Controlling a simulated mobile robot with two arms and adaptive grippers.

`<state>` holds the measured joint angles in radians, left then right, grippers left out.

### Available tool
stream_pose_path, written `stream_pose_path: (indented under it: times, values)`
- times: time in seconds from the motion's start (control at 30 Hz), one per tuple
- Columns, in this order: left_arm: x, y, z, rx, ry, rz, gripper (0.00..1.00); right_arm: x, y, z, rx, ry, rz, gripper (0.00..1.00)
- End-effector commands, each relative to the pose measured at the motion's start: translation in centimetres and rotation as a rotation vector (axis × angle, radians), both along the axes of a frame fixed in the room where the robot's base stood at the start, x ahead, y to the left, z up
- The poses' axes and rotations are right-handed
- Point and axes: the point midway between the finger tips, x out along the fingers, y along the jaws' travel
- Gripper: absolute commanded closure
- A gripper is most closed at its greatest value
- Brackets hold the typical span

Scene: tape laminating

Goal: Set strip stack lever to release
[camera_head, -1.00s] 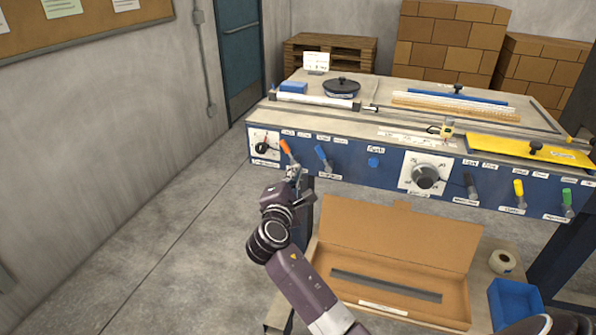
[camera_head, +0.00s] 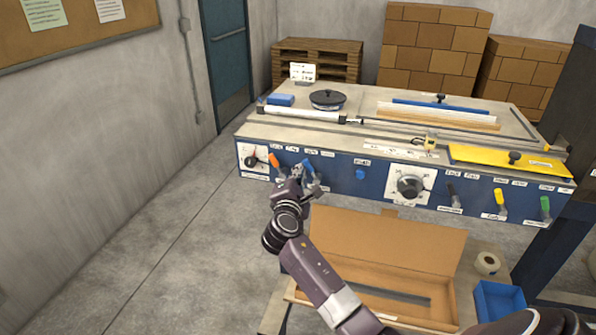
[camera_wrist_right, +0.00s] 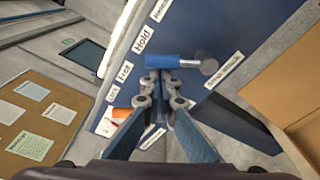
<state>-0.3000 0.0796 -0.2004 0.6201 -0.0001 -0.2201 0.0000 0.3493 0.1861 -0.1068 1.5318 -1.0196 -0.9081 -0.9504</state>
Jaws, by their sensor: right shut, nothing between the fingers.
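A blue lever (camera_head: 308,163) is on the left part of the blue front panel (camera_head: 337,176). In the right wrist view the blue handle (camera_wrist_right: 165,62) lies across, just beyond my fingertips, with its grey pivot at the right. Small labels beside it include "Lock", "Free" and "Hold" (camera_wrist_right: 143,40); the plate below the pivot (camera_wrist_right: 223,70) is too blurred to read surely. My right gripper (camera_head: 310,181) is shut and empty, close under the handle; its fingertips (camera_wrist_right: 165,82) seem to touch or nearly touch it. My left gripper is out of view.
An orange lever (camera_head: 274,160) is close on the left, beside a small dial plate. A blue knob, a large dial (camera_head: 410,187) and more levers are to the right. Below is an open cardboard box (camera_head: 387,240); a blue bin (camera_head: 499,297) and a tape roll (camera_head: 487,263) are at the right.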

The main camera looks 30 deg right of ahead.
Motion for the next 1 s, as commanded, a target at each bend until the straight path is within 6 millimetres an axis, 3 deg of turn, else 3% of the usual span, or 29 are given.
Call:
stream_pose_path:
  times: [0.67,1.0]
  values:
    - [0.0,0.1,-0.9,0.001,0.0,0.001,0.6,-0.3,-0.2,0.3,0.062,-0.072,0.0,1.0]
    - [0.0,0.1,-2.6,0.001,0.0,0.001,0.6,-0.9,-0.8,0.7,0.172,-0.202,-0.001,1.0]
